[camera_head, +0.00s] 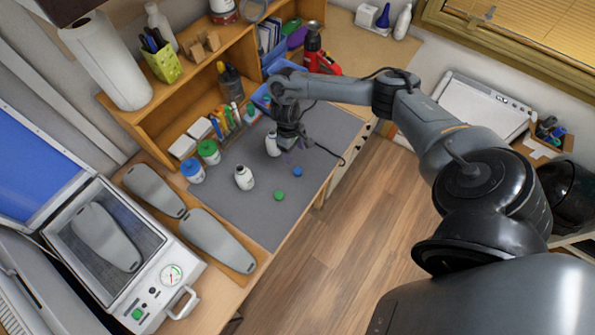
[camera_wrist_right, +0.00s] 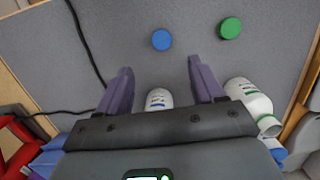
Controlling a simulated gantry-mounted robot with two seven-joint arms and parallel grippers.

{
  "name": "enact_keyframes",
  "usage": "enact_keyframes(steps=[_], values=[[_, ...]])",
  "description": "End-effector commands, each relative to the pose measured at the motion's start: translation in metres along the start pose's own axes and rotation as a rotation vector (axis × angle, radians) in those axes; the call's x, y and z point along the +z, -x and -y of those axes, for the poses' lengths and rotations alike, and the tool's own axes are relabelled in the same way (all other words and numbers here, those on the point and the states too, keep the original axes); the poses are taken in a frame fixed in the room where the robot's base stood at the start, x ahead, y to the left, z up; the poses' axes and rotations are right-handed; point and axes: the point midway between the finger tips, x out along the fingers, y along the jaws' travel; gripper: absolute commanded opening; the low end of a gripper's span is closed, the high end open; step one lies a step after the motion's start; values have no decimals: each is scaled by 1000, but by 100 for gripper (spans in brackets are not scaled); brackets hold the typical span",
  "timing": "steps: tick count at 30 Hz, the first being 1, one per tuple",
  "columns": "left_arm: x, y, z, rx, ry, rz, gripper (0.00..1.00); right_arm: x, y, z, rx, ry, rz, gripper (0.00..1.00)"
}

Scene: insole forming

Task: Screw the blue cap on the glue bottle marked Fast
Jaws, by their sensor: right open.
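The blue cap (camera_head: 298,172) lies on the grey mat just in front of my right gripper (camera_head: 289,153). In the right wrist view the blue cap (camera_wrist_right: 162,39) lies beyond the open purple fingertips (camera_wrist_right: 161,66), apart from them. One white bottle (camera_head: 272,144) stands beside the gripper; in the wrist view a bottle (camera_wrist_right: 159,99) shows between the fingers, partly hidden by the gripper body. A second white bottle (camera_head: 244,177) stands further left, and in the wrist view it is right of the fingers (camera_wrist_right: 245,100). The label words are too small to read. My left gripper is not in view.
A green cap (camera_head: 278,196) lies near the blue cap on the mat (camera_head: 225,205). A blue-lidded jar (camera_head: 192,171) and a green-lidded jar (camera_head: 209,152) stand at the mat's left edge. A wooden shelf (camera_head: 185,105) stands behind. The mat's front area is mostly clear.

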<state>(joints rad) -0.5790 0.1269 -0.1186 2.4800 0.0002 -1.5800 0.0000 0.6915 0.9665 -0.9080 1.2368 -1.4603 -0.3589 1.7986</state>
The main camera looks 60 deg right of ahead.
Motion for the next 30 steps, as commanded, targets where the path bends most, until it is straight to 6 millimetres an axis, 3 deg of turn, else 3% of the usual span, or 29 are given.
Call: enact_keyframes(steps=[7,18,30], values=[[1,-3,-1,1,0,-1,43,0,-7,1,-1,1,2,67],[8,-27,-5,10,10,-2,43,0,-53,1,-1,0,2,67],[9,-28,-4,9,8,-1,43,0,-57,1,0,1,1,67]])
